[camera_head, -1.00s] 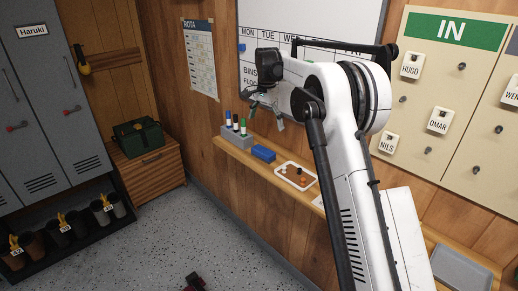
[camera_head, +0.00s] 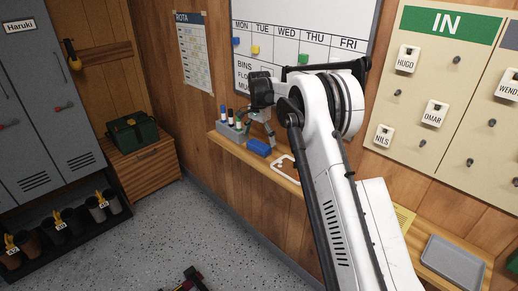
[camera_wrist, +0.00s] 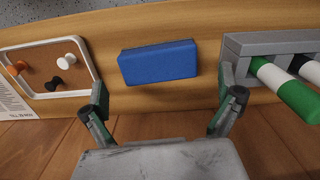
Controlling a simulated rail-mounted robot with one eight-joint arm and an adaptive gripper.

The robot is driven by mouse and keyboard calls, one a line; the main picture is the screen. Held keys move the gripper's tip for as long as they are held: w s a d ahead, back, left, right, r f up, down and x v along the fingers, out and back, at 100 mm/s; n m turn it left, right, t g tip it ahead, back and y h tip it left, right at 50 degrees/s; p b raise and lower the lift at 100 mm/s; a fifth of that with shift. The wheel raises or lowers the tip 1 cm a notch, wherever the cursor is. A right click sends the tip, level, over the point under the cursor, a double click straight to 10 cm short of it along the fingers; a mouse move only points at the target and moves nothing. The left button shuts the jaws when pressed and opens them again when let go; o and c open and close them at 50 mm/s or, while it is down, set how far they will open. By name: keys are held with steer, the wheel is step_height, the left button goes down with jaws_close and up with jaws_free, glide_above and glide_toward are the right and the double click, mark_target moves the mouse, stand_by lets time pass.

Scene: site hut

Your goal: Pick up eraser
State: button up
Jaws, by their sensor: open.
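The eraser is a blue block (camera_head: 259,147) lying on the wooden wall shelf. In the wrist view, the eraser (camera_wrist: 158,62) is at the upper middle, beyond the fingertips and roughly centred between them. My gripper (camera_wrist: 163,88) is open and empty, with its two fingers spread wider than the eraser. In the head view, my gripper (camera_head: 261,127) hangs just above the eraser, partly hidden by my wrist. Nothing touches the eraser as far as I can see.
A grey marker holder (camera_wrist: 262,44) with several markers stands close to the right of the eraser in the wrist view. A white-rimmed tray (camera_wrist: 28,46) with pins lies to the left. A whiteboard (camera_head: 290,48) hangs above the shelf (camera_head: 232,146).

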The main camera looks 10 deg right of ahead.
mark_target(259, 144)
step_height(259, 144, down, 4)
steer(key=shift+s+a+f, duration=0.1)
steer(key=shift+f, duration=0.1)
steer(key=c, duration=1.1)
